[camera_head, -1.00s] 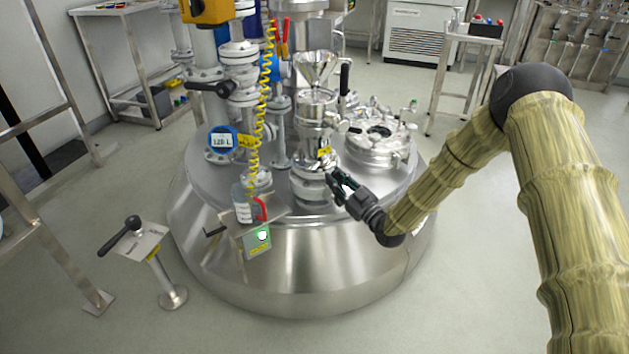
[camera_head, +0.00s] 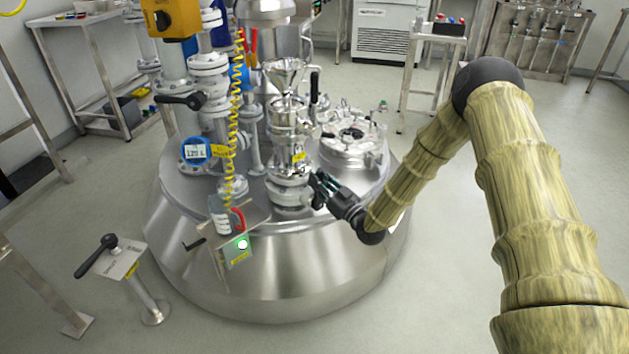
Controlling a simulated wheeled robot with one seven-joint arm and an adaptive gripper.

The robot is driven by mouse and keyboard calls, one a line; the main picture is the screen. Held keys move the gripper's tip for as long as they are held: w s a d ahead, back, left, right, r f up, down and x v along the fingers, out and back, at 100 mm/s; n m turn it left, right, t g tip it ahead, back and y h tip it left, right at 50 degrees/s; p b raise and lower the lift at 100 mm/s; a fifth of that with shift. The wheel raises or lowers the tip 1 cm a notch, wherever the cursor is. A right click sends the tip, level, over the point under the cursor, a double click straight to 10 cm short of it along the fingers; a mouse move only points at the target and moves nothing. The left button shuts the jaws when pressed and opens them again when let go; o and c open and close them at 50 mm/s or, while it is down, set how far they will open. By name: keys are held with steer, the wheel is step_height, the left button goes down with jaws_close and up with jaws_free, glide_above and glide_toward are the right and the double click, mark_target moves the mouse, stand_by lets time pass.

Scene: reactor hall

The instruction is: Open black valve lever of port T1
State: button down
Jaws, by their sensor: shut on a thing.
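Another black lever (camera_head: 182,101) sticks out from the left pipework. A yellow coiled hose (camera_head: 235,120) hangs left of the column. A round hatch (camera_head: 350,145) sits behind my gripper. A stand with a black handle (camera_head: 95,256) is at the lower left.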

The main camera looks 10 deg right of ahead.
steer(key=shift+d, duration=0.15)
steer(key=c, duration=1.3)
jaws_free()
steer(key=v, duration=1.2)
